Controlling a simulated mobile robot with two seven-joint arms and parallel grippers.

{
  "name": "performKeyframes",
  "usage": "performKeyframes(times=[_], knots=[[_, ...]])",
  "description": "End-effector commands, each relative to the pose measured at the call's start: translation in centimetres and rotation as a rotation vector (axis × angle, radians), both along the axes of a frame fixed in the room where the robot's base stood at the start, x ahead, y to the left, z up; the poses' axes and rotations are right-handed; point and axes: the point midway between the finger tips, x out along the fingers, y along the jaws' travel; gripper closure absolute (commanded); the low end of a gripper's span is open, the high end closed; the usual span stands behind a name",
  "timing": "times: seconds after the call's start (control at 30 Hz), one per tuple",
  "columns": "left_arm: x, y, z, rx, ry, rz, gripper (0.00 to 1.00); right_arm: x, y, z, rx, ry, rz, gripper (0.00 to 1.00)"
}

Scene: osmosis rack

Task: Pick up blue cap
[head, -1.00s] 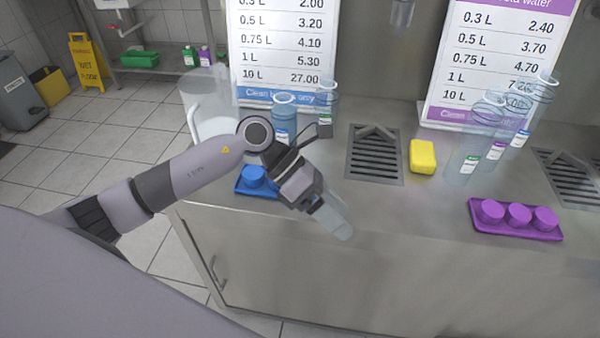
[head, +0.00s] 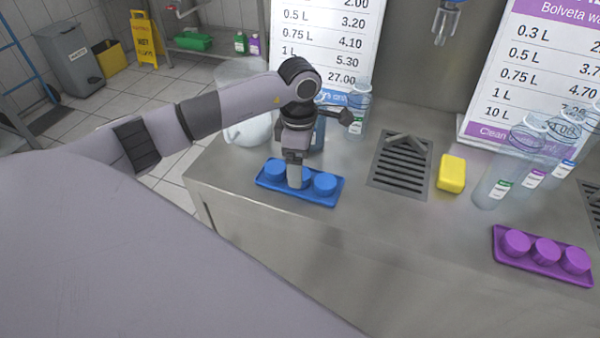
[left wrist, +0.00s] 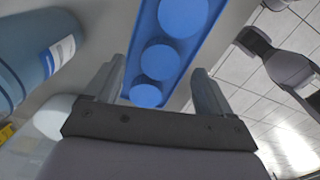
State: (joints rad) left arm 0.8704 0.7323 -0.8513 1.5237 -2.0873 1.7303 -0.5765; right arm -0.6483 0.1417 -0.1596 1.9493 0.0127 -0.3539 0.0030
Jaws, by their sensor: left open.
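A blue tray (head: 318,199) with three blue caps stands on the left part of the steel counter. The left cap (head: 275,168) and the right cap (head: 325,183) show clearly; the middle cap (head: 306,177) is partly hidden behind my left gripper (head: 295,184). In the left wrist view the caps form a row in the tray (left wrist: 136,52), with the middle cap (left wrist: 160,62) and the nearest cap (left wrist: 146,95) between the fingers. My left gripper (left wrist: 158,90) is open and empty, over the tray. My right gripper is not in view.
Clear bottles stand behind the tray; one (left wrist: 30,55) is close beside my gripper in the left wrist view. A drain grate (head: 402,165), a yellow sponge (head: 451,173) and a purple tray (head: 540,270) with purple caps lie to the right. The counter front is clear.

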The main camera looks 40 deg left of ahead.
Motion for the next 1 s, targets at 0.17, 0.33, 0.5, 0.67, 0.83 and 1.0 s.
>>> performKeyframes(times=[0.17, 0.33, 0.5, 0.67, 0.83, 1.0], knots=[[-0.1, -0.1, -2.1, -0.001, 0.000, 0.001, 0.17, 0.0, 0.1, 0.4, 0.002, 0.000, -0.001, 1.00], [0.0, -0.1, -2.4, 0.000, -0.001, 0.000, 0.17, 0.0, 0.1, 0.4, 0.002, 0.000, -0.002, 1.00], [0.0, -0.1, -2.4, 0.000, -0.001, 0.000, 0.40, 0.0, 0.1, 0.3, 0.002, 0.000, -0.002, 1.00], [0.0, -0.1, -2.4, -0.001, -0.002, 0.000, 0.76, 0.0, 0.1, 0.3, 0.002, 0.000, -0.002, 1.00], [0.0, -0.1, -2.4, -0.001, -0.002, 0.000, 0.77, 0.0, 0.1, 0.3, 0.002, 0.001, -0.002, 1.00], [0.0, -0.1, -2.3, -0.001, -0.002, 0.000, 0.77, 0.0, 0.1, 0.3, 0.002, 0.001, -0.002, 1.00]])
